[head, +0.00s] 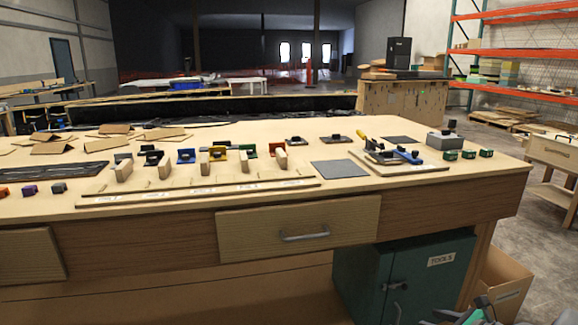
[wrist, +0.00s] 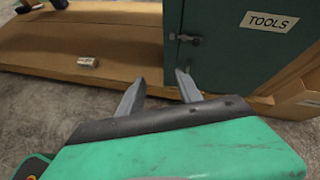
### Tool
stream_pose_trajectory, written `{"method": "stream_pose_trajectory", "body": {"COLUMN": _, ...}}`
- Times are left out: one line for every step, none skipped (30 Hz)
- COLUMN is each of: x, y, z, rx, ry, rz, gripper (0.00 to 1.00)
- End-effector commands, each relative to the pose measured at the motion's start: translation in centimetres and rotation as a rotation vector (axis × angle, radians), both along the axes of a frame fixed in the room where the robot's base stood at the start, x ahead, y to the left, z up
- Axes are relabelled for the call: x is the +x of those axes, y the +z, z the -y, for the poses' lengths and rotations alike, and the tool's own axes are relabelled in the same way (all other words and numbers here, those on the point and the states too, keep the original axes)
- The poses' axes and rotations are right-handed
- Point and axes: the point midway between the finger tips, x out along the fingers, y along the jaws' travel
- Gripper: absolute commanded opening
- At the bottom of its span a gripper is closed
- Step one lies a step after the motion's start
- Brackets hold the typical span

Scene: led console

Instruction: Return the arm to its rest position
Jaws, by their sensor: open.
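My gripper shows in the wrist view (wrist: 160,77) as two grey fingers standing apart with nothing between them, in front of a green body. It is low, before the green cabinet marked TOOLS (wrist: 225,45). In the head view only a teal and grey part of my gripper (head: 468,314) shows at the bottom edge, right of centre. It is below the workbench (head: 400,215) top, in front of the cabinet's lower right side and the cardboard box. The rest of my arm is hidden or out of frame.
The shut green cabinet (head: 365,280) stands under the bench, with a cardboard box (head: 510,280) to its right. A drawer (head: 300,230) with a metal handle is closed. A small can-like object (wrist: 88,62) lies left of the fingers. Open floor (head: 550,240) shows at right.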

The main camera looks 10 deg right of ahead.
Motion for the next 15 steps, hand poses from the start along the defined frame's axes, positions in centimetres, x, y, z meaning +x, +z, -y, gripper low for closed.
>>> {"method": "stream_pose_trajectory", "body": {"x": 0.6, "y": 2.1, "z": -1.4, "rx": -0.062, "ry": 0.057, "rz": -0.010, "gripper": 0.42}}
{"method": "stream_pose_trajectory", "body": {"x": 0.9, "y": 2.8, "z": -2.3, "rx": -0.103, "ry": 0.094, "rz": -0.015, "gripper": 0.42}}
{"method": "stream_pose_trajectory", "body": {"x": 1.2, "y": 3.8, "z": -3.5, "rx": -0.163, "ry": 0.148, "rz": -0.023, "gripper": 0.42}}
{"method": "stream_pose_trajectory", "body": {"x": 1.3, "y": 4.6, "z": -4.5, "rx": -0.208, "ry": 0.191, "rz": -0.031, "gripper": 0.42}}
{"method": "stream_pose_trajectory", "body": {"x": 1.6, "y": 5.5, "z": -5.5, "rx": -0.259, "ry": 0.237, "rz": -0.035, "gripper": 0.42}}
{"method": "stream_pose_trajectory", "body": {"x": 1.7, "y": 6.7, "z": -6.9, "rx": -0.327, "ry": 0.304, "rz": -0.043, "gripper": 0.42}}
{"method": "stream_pose_trajectory", "body": {"x": 1.8, "y": 7.7, "z": -8.1, "rx": -0.381, "ry": 0.357, "rz": -0.048, "gripper": 0.42}}
{"method": "stream_pose_trajectory", "body": {"x": 1.8, "y": 8.8, "z": -9.3, "rx": -0.439, "ry": 0.417, "rz": -0.052, "gripper": 0.42}}
{"method": "stream_pose_trajectory", "body": {"x": 1.7, "y": 10.4, "z": -11.1, "rx": -0.522, "ry": 0.503, "rz": -0.056, "gripper": 0.42}}
{"method": "stream_pose_trajectory", "body": {"x": 1.6, "y": 11.8, "z": -12.6, "rx": -0.591, "ry": 0.577, "rz": -0.057, "gripper": 0.42}}
{"method": "stream_pose_trajectory", "body": {"x": 1.3, "y": 13.4, "z": -14.2, "rx": -0.666, "ry": 0.659, "rz": -0.057, "gripper": 0.42}}
{"method": "stream_pose_trajectory", "body": {"x": 0.7, "y": 15.8, "z": -16.4, "rx": -0.774, "ry": 0.779, "rz": -0.055, "gripper": 0.42}}
{"method": "stream_pose_trajectory", "body": {"x": 0.1, "y": 17.6, "z": -18.2, "rx": -0.857, "ry": 0.881, "rz": -0.050, "gripper": 0.42}}
{"method": "stream_pose_trajectory", "body": {"x": -0.8, "y": 19.6, "z": -20.0, "rx": -0.945, "ry": 0.989, "rz": -0.043, "gripper": 0.42}}
{"method": "stream_pose_trajectory", "body": {"x": -2.2, "y": 22.2, "z": -22.3, "rx": -1.062, "ry": 1.138, "rz": -0.028, "gripper": 0.42}}
